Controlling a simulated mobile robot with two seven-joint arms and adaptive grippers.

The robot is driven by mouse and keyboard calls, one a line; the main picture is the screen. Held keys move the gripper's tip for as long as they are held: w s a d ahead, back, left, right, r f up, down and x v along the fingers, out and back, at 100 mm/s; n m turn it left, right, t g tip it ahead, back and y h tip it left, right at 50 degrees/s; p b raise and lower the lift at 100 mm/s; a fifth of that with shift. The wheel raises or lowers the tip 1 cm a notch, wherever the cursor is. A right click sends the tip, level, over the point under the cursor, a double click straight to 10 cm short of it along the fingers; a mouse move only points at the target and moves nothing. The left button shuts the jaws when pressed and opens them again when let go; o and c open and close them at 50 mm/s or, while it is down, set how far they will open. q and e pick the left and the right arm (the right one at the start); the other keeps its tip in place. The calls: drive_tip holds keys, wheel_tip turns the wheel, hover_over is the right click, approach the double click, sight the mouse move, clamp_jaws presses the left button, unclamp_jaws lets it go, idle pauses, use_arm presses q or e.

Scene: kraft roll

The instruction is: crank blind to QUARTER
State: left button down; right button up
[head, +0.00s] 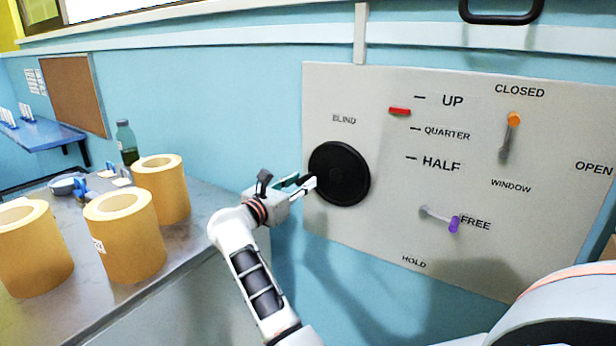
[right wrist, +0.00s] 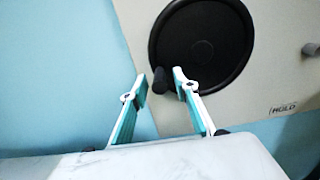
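The black round blind crank (head: 338,174) is on the grey wall panel under the word BLIND. It also shows in the right wrist view (right wrist: 207,45), with its dark handle knob (right wrist: 160,79) at the lower left of the disc. My right gripper (head: 307,184) is at the disc's left edge. In the wrist view the right gripper (right wrist: 161,86) is open, with one fingertip on each side of the knob; contact is not clear. The red blind marker (head: 400,111) stands between the UP and QUARTER (head: 447,133) marks. My left gripper is not in view.
The panel (head: 385,220) also has an orange-tipped window lever (head: 513,120) and a purple-tipped lever (head: 453,224) beside FREE. Several kraft rolls (head: 125,235) and a green bottle (head: 126,143) stand on the counter (head: 190,238) at left. A black handle (head: 500,18) is above the panel.

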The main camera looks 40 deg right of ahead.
drive_tip(key=shift+x, duration=0.75)
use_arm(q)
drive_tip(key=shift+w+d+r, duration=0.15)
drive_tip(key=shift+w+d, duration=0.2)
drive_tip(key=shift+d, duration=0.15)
use_arm(e)
drive_tip(key=shift+a, duration=0.1)
drive_tip(key=shift+s, duration=0.1)
clamp_jaws()
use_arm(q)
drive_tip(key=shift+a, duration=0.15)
